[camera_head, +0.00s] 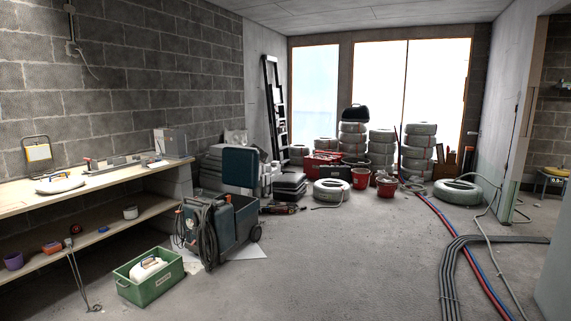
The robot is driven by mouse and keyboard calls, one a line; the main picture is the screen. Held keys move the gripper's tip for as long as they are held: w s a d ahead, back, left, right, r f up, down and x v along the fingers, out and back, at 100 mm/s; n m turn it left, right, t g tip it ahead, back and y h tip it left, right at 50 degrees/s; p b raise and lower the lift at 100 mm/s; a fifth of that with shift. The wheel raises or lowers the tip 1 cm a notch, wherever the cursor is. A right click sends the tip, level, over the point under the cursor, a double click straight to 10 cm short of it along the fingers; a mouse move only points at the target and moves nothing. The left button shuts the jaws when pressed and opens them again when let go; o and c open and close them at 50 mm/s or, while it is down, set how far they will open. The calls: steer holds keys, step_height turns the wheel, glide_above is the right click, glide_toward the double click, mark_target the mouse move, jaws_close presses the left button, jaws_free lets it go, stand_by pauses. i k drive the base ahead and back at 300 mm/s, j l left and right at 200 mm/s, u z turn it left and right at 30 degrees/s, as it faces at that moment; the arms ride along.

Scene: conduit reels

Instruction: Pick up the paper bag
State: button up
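I cannot clearly pick out a paper bag. A pale, crumpled shape (235,136) sits on top of the grey stack by the block wall; it is too small to tell whether it is a bag. A grey box-like item (170,142) stands at the far end of the wooden workbench (110,180). My gripper is not in view.
A dark wheeled case (222,232) with cables and a green crate (150,278) stand on the floor before the bench. Conduit reels (382,150) and red buckets (361,178) line the back. Pipes (452,270) run along the right. The middle floor is clear.

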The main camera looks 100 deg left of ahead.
mark_target(62, 184)
steer(key=u, duration=4.4)
steer(key=i+j, duration=0.15)
steer(key=i, duration=0.5)
steer(key=i+j, duration=0.15)
steer(key=i, duration=0.5)
steer(key=i+j, duration=0.1)
steer(key=i, duration=0.55)
steer(key=i+j, duration=0.15)
steer(key=i, duration=0.5)
steer(key=i+j+z, duration=0.1)
steer(key=i, duration=0.55)
steer(key=i+l, duration=0.3)
steer(key=l, duration=0.1)
